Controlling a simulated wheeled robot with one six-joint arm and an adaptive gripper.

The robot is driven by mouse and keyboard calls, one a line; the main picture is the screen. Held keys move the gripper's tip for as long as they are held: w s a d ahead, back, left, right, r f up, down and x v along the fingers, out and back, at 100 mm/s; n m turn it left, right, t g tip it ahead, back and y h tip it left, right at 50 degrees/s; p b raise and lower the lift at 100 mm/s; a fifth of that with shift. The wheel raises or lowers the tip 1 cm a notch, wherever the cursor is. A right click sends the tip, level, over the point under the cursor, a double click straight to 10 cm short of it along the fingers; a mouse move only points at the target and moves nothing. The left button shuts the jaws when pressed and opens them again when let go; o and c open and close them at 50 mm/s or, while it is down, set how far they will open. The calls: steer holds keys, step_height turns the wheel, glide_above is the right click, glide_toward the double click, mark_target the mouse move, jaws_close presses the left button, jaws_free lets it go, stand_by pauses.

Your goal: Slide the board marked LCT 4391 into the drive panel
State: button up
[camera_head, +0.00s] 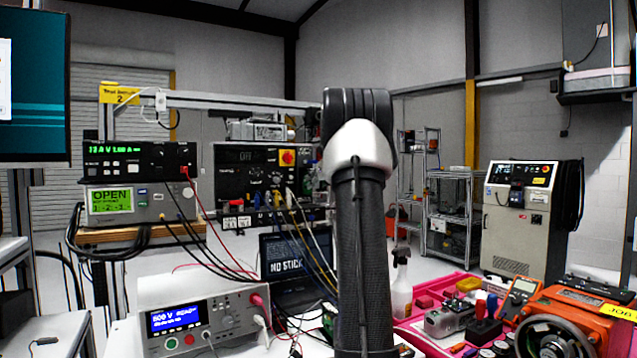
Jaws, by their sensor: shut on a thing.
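My arm stands upright in the middle of the head view and hides part of the bench behind it. My gripper does not show, so I cannot see its jaws or anything in them. No board with a readable LCT 4391 mark shows. A small green piece, partly cut off by my arm, lies low beside it; I cannot tell what it is. A black panel (232,185) with a dial, sockets and a red knob on yellow stands behind the bench, left of my arm. I cannot tell whether it is the drive panel, and no board slot is visible.
Stacked bench instruments (140,160) stand at left, with cables hanging across the middle. A white tester (205,318) is at the front, near a dark laptop (285,258). A spray bottle (401,285), a pink tray (423,342) of tools and an orange machine (570,308) crowd the right.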

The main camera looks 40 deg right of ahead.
steer(key=shift+w+d, duration=0.2)
steer(key=shift+w, duration=0.7)
steer(key=shift+w+d, duration=0.25)
steer(key=shift+w, duration=0.7)
steer(key=shift+w+d, duration=0.2)
steer(key=shift+w, duration=0.7)
steer(key=o, duration=1.1)
steer(key=shift+f, duration=0.1)
steer(key=v, duration=1.2)
